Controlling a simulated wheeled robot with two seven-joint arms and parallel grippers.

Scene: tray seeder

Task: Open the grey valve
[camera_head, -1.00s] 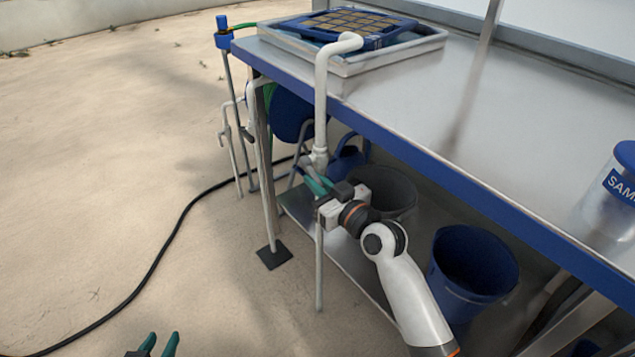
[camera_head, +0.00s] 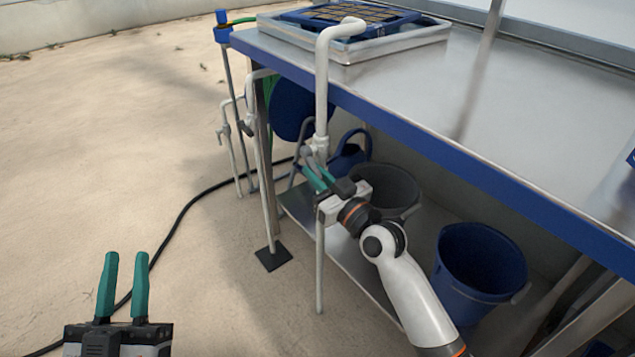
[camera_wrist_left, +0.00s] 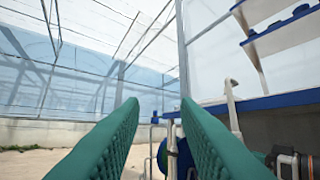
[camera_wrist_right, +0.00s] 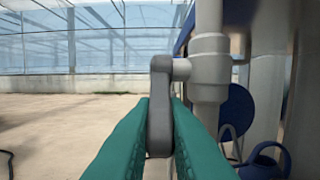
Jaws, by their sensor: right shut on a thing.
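The grey valve has a grey lever handle (camera_wrist_right: 160,105) on a pale vertical pipe (camera_wrist_right: 209,65) in the right wrist view. The lever hangs down between the fingers of my right gripper (camera_wrist_right: 158,150), which is shut on it. In the head view the same pipe (camera_head: 321,95) rises beside the bench, and my right gripper (camera_head: 314,176) is at the valve fitting, partly covering the lever. My left gripper (camera_head: 124,285) is open and empty at the lower left, over the floor. Its two green fingers stand apart in the left wrist view (camera_wrist_left: 158,125).
A steel bench (camera_head: 440,75) with a blue edge carries a tray (camera_head: 365,48). Under it are a dark bucket (camera_head: 388,185), a blue bucket (camera_head: 478,262) and a blue watering can (camera_head: 350,158). A black hose (camera_head: 180,222) crosses the floor. The left floor is mostly clear.

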